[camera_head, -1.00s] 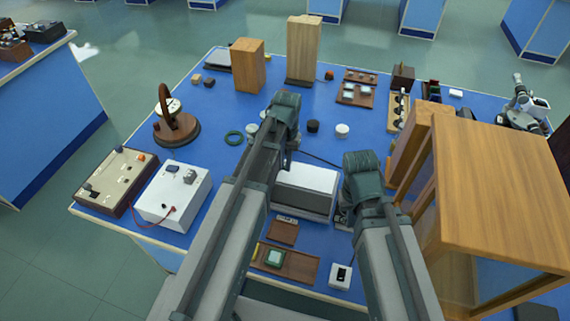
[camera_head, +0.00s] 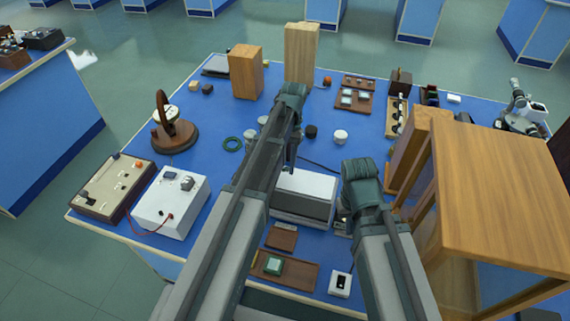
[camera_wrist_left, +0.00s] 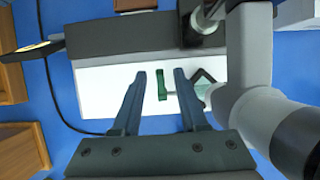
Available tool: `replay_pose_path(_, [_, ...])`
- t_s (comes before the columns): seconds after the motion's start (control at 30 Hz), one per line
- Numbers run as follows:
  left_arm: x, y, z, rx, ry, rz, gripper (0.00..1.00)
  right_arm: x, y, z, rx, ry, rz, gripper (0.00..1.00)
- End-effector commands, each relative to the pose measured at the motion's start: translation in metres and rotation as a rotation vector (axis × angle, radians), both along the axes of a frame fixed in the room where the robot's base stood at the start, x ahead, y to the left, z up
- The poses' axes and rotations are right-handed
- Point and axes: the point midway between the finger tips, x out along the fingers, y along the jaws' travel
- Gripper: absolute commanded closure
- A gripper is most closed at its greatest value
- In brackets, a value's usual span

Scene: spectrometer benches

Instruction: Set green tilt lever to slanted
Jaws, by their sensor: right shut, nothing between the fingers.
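The green tilt lever (camera_wrist_left: 162,85) shows in the left wrist view as a small upright green strip on the white face of a box (camera_wrist_left: 105,90). I cannot tell its tilt from this angle. My left gripper (camera_wrist_left: 160,75) is open, with one finger on each side of the lever in the picture; contact is not visible. In the head view the white box (camera_head: 305,186) stands mid-table, and my left forearm hides part of it and the lever. My right gripper (camera_head: 343,219) is shut and empty beside the box's right end, mostly hidden by its wrist.
A wooden frame cabinet (camera_head: 495,190) stands close to my right arm. A brown tray (camera_head: 300,277) and a small white switch box (camera_head: 340,284) lie in front. A black cable (camera_wrist_left: 52,95) runs left of the box in the wrist view. Tall wooden blocks (camera_head: 301,55) stand behind.

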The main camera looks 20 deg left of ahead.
Motion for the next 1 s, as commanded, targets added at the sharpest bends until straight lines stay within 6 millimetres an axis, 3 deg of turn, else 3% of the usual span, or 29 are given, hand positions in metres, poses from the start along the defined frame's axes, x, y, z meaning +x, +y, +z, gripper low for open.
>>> replay_pose_path(0.47, [0.005, 0.000, 0.012, 0.000, -0.001, 0.000, 0.57, 0.000, 0.000, 0.013, 0.000, 0.000, 0.000, 1.00])
replay_pose_path(1.0, [0.038, -0.001, 0.090, 0.000, 0.000, 0.000, 0.57, 0.000, 0.000, 0.090, 0.000, 0.000, 0.001, 1.00])
